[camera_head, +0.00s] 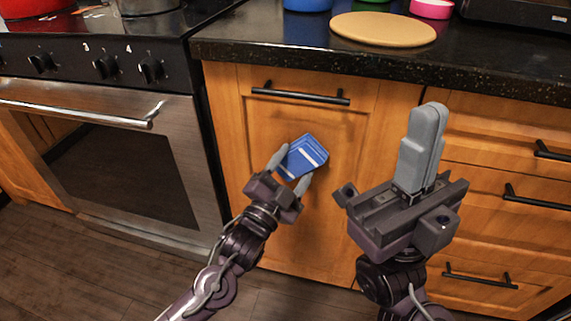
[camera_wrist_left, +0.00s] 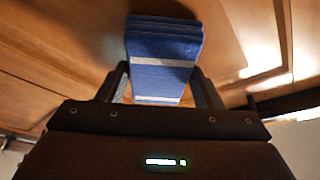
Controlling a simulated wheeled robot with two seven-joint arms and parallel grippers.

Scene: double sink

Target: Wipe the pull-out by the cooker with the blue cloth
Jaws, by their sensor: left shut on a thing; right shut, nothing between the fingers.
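The blue cloth (camera_head: 304,155), folded with white stripes, is held in my left gripper (camera_head: 291,171) in front of the pull-out. In the left wrist view the cloth (camera_wrist_left: 163,55) sits between the two fingers of the left gripper (camera_wrist_left: 162,85), close to the wood. The pull-out (camera_head: 255,130) is a wooden front with a black bar handle (camera_head: 300,95), beside the cooker (camera_head: 125,160), and it looks closed. I cannot tell for sure whether the cloth touches it. My right gripper (camera_head: 423,148) is shut and empty, pointing up in front of the drawers to the right.
A dark worktop (camera_head: 300,50) runs above, with a round wooden board (camera_head: 383,29), a blue container (camera_head: 307,4) and a pink bowl (camera_head: 431,8) on it. Drawers with black handles (camera_head: 537,197) are at the right. The oven handle (camera_head: 80,114) sticks out at the left.

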